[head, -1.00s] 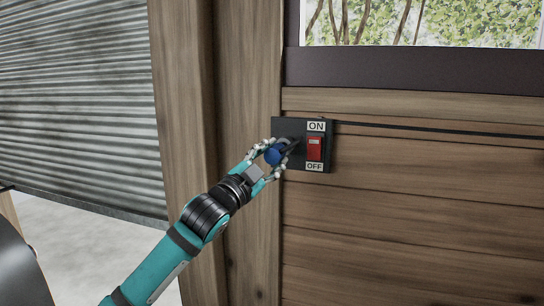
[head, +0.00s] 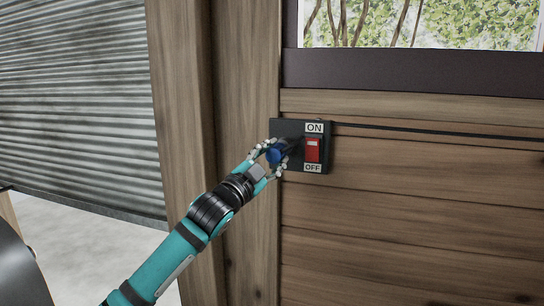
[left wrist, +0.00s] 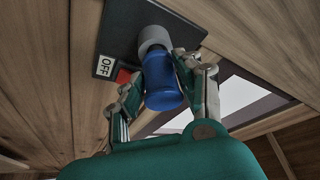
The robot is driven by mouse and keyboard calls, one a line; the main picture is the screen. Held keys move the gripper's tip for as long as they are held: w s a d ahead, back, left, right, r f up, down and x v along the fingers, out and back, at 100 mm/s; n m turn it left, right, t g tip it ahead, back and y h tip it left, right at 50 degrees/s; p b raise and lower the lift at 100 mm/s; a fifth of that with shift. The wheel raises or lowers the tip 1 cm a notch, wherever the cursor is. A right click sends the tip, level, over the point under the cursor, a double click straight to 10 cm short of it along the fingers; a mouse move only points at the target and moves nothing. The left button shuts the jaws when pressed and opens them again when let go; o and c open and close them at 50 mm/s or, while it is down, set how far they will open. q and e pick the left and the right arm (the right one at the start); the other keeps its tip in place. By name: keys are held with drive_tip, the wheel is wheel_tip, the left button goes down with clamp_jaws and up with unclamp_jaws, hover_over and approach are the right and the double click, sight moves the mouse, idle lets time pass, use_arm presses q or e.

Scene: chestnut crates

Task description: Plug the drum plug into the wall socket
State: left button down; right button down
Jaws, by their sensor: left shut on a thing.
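The blue drum plug (head: 274,156) is held in front of the left part of the dark wall plate (head: 278,125). My left gripper (head: 279,153) is shut on it, with a finger on each side. In the left wrist view the blue plug (left wrist: 162,84) points at the plate, and its front end meets the round grey socket (left wrist: 154,38). How deep the plug sits in the socket cannot be told. The left gripper (left wrist: 156,78) also shows there. My right gripper is not in view.
A red switch (head: 313,150) between ON and OFF labels sits on the plate, close to the right of the gripper. A wooden post (head: 245,90) and a corrugated shutter (head: 75,100) stand to the left. A window (head: 425,22) is above.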

use_arm(q)
drive_tip(key=shift+w+d+p, duration=0.25)
drive_tip(key=shift+w+p, duration=0.15)
drive_tip(key=shift+w, duration=0.35)
drive_tip(key=c, duration=0.8)
unclamp_jaws()
